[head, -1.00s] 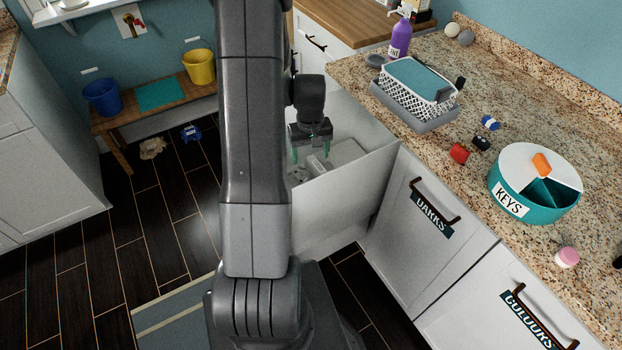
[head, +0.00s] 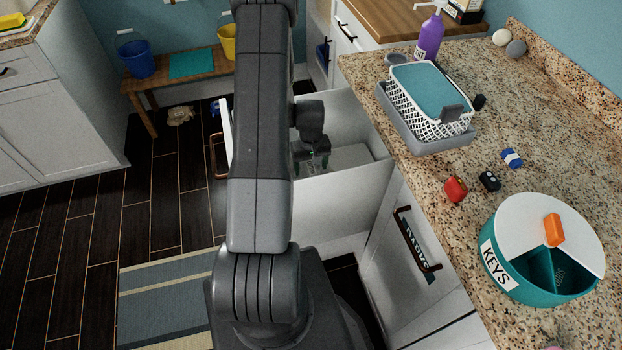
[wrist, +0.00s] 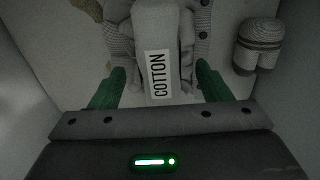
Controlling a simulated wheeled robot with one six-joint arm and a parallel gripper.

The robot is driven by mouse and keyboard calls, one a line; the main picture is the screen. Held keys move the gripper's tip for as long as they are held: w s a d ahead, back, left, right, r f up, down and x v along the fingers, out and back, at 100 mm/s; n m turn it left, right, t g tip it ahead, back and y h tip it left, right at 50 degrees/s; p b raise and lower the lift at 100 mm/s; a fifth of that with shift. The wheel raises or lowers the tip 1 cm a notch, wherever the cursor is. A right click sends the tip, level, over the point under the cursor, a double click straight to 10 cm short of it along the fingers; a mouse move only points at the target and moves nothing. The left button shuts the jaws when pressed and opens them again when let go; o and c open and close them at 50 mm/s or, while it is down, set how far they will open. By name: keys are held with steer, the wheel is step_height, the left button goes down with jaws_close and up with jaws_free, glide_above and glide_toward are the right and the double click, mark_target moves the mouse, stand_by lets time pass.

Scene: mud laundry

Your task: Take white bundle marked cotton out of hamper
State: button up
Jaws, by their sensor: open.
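The white bundle (wrist: 158,45) with a COTTON label lies inside the hamper, upper middle of the wrist view. My gripper (wrist: 161,80) is open, its two green fingers on either side of the labelled part of the bundle. Whether the fingers touch it I cannot tell. In the head view my gripper (head: 314,158) is down inside the open white hamper drawer (head: 335,205), whose front wall partly hides it. My arm hides the drawer's left part.
A small striped grey bundle (wrist: 258,45) lies to the right in the hamper. The hamper walls stand close around my gripper. The granite counter (head: 440,190) at right holds a white basket (head: 428,100) and a teal KEYS box (head: 535,260).

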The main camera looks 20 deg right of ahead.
steer(key=shift+f, duration=1.2)
steer(key=c, duration=1.5)
steer(key=shift+r, duration=0.1)
step_height(320, 180, up, 9)
step_height(320, 180, up, 35)
steer(key=p, duration=1.6)
